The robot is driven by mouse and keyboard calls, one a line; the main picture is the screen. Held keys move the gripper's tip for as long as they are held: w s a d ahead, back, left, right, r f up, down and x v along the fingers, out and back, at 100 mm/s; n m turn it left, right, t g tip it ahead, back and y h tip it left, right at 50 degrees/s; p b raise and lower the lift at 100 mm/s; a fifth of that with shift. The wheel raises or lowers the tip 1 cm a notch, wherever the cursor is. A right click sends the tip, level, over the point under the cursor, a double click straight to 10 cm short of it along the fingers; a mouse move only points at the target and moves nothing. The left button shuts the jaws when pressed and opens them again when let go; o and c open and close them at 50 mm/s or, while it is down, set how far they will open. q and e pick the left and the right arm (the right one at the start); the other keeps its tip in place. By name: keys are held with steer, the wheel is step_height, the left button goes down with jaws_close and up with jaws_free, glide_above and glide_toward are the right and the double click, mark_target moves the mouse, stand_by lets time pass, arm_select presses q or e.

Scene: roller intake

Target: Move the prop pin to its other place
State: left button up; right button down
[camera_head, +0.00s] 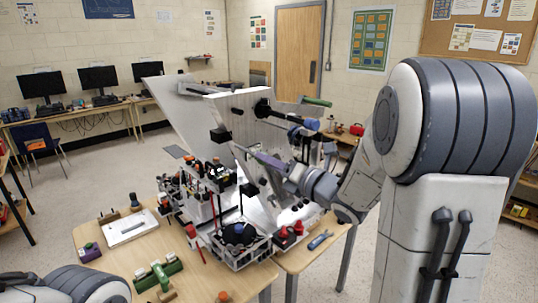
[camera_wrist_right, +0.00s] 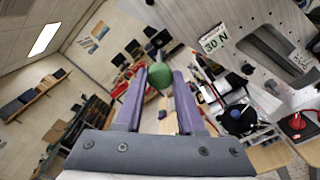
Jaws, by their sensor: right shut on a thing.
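My right gripper (camera_wrist_right: 160,78) is shut on a rounded green knob, which I take for the head of the prop pin (camera_wrist_right: 160,72). The knob sits between the tips of the two purple fingers, and the rest of the pin is hard to make out. In the head view my right gripper (camera_head: 254,155) is in front of the tilted grey plates of the roller intake (camera_head: 222,108), above the bench. The pin is too small to tell apart there. Only a part of my left arm shows at the lower left; its gripper is out of view.
A rod with a green handle (camera_head: 318,102) sticks out from the intake. A plate marked 30 N (camera_wrist_right: 213,40) is close by my right wrist.

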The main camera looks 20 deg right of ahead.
steer(key=shift+p+x, duration=0.95)
steer(key=shift+x, duration=1.9)
steer(key=shift+r, duration=0.2)
steer(key=shift+b, duration=0.65)
steer(key=shift+b, duration=0.55)
steer(key=shift+b+x, duration=1.05)
steer(key=shift+x, duration=1.45)
